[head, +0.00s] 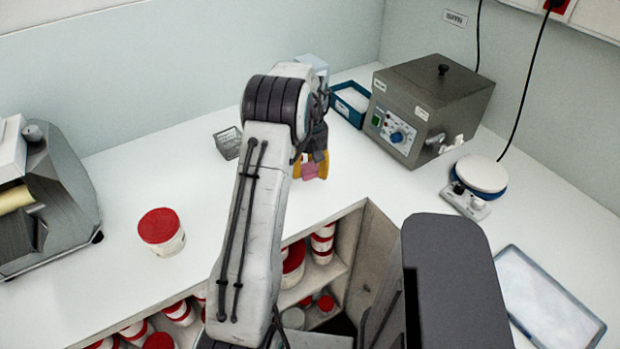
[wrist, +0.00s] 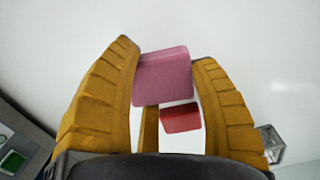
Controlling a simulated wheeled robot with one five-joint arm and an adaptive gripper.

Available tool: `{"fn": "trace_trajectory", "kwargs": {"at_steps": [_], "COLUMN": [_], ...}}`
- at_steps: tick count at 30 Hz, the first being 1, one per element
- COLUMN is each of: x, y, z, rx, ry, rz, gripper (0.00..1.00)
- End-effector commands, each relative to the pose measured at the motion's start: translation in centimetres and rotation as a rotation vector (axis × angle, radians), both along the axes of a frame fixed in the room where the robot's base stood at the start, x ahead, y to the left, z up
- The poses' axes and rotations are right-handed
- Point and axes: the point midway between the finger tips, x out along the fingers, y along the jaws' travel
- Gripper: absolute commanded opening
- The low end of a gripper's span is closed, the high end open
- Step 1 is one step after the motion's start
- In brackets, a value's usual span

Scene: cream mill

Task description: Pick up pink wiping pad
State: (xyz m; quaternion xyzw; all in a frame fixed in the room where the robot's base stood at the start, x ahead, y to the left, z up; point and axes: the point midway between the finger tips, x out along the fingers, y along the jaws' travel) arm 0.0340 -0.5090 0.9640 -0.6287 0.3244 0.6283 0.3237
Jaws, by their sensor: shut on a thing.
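The pink wiping pad (wrist: 163,76) sits between the two yellow fingers of my gripper (wrist: 166,58) in the wrist view, near the fingertips. The gripper is shut on it. In the head view the pad (head: 309,171) shows as a small pink patch by the yellow fingers, over the white counter and partly hidden by my arm. I cannot tell whether it touches the counter. A smaller dark red block-like piece (wrist: 181,118) shows below the pad in the wrist view; what it is I cannot tell.
A wire basket (head: 228,143) stands left of my arm. A blue tray (head: 350,103) and a grey metal bath (head: 430,108) stand at the back right. A red-lidded tub (head: 161,231) is at front left. Shelves of tubs open below the counter (head: 120,190).

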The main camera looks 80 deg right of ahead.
Motion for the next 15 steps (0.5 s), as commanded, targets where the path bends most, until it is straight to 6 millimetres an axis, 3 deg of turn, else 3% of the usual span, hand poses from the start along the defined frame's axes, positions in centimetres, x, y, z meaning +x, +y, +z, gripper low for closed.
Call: {"fn": "trace_trajectory", "kwargs": {"at_steps": [6,15], "x": [-4.5,-9.0], "y": [0.9,1.9], "z": [2.3,5.2], "rx": [-0.001,-0.001], "ry": [0.000,0.000], "rz": [-0.008,-0.005], "gripper": [0.41,0.41]}}
